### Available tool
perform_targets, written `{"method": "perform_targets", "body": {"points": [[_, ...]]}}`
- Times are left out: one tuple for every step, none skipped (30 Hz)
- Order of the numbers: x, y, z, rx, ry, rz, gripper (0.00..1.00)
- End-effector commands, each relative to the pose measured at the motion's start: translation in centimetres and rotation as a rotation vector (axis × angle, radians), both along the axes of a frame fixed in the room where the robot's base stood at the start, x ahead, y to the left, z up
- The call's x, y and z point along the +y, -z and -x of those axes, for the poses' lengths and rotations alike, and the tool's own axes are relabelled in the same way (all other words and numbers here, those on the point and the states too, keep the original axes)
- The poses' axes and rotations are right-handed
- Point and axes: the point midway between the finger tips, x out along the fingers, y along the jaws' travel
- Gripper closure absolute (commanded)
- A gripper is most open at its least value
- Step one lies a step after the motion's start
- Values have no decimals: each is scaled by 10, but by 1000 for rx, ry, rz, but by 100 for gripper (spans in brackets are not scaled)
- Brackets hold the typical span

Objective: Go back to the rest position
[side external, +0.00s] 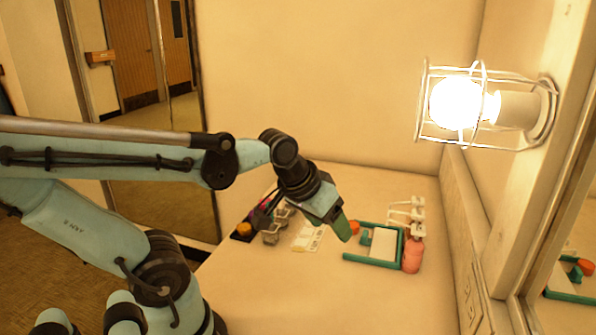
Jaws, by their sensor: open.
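My gripper (304,220) hangs above the white table (350,300), pointing down, with its jaws apart. A dark finger shows on its left and a green one on its right. I see nothing held between them, though the picture is small. The arm reaches in from the left with its wrist bent down. The green finger overlaps the view close to an orange piece (354,228) by a green frame (372,263); I cannot tell whether they touch.
A coral cylinder (412,256) stands right of the frame, near a white rack (407,214). Small grey objects (271,237) and a pale card (308,239) lie left. The table's front is clear.

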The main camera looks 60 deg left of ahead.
Motion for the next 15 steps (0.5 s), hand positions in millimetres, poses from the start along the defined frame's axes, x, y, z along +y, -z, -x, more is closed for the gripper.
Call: {"method": "perform_targets", "body": {"points": [[-15,2,2,-24,94,-29,35],[-21,2,2,-38,135,-44,35],[-28,3,3,-51,181,-61,35],[-31,3,3,-60,207,-70,35],[-34,3,4,-67,228,-78,35],[-36,4,4,-71,245,-85,35],[-37,4,4,-74,254,-88,35],[-38,4,4,-76,259,-91,35],[-38,4,4,-77,262,-92,35],[-38,4,4,-77,261,-92,35],[-38,3,4,-77,260,-92,35],[-38,3,4,-76,259,-91,35],[-38,3,4,-76,258,-91,35],[-38,4,4,-76,258,-91,35],[-38,4,4,-76,257,-91,35]]}}
